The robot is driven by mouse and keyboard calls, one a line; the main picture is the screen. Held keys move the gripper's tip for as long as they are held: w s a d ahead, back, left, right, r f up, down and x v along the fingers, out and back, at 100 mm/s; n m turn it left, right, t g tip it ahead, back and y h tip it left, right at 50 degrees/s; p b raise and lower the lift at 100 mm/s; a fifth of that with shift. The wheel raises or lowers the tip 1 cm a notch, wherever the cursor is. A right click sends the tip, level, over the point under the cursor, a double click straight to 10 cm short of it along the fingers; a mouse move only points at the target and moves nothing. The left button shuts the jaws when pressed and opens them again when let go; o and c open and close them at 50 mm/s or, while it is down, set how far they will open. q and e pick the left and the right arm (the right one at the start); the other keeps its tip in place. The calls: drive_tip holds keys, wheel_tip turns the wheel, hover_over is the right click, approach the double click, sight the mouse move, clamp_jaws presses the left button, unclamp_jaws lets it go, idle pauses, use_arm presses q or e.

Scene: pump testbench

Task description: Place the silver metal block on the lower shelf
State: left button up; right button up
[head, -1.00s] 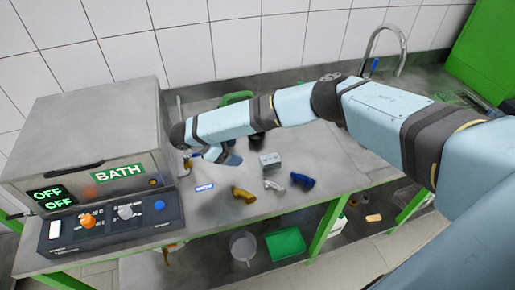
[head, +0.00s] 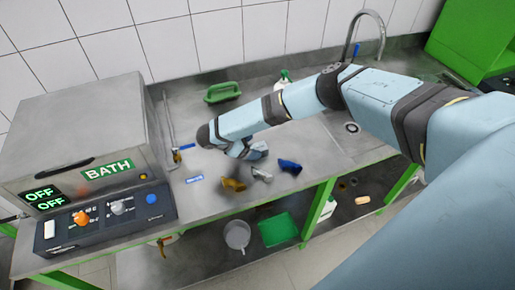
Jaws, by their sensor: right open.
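My right gripper (head: 252,151) is over the middle of the metal table (head: 212,212), just behind the small yellow, silver and blue pieces. It is open. The lower shelf (head: 197,249) shows below the table's front edge. My left gripper is out of view.
A yellow piece (head: 233,185), a silver fitting (head: 261,174) and a blue piece (head: 290,166) lie near the front edge. The bath unit (head: 95,170) stands left. The lower shelf holds a grey pot (head: 237,234) and a green tray (head: 278,229). A sink tap (head: 366,14) stands behind.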

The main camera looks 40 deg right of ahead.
drive_tip(key=shift+x, duration=0.95)
drive_tip(key=shift+a, duration=0.1)
drive_tip(key=shift+c, duration=0.6)
drive_tip(key=c, duration=1.2)
drive_tip(key=shift+o, duration=0.2)
drive_tip(key=shift+r, duration=0.1)
wheel_tip(320, 180, up, 20)
drive_tip(key=p, duration=0.1)
drive_tip(key=s+a+r+n+t+y, duration=0.3)
drive_tip(key=a+n+t+y, duration=0.2)
drive_tip(key=n, duration=0.5)
drive_tip(key=s+a+r+n+t+y, duration=0.2)
drive_tip(key=a+r+n+t+y, duration=0.2)
drive_tip(key=n+t, duration=0.4)
drive_tip(key=a+n+y, duration=0.1)
drive_tip(key=n, duration=0.1)
drive_tip(key=shift+s+a+n, duration=0.3)
drive_tip(key=shift+s+a, duration=0.05)
drive_tip(key=shift+s, duration=0.05)
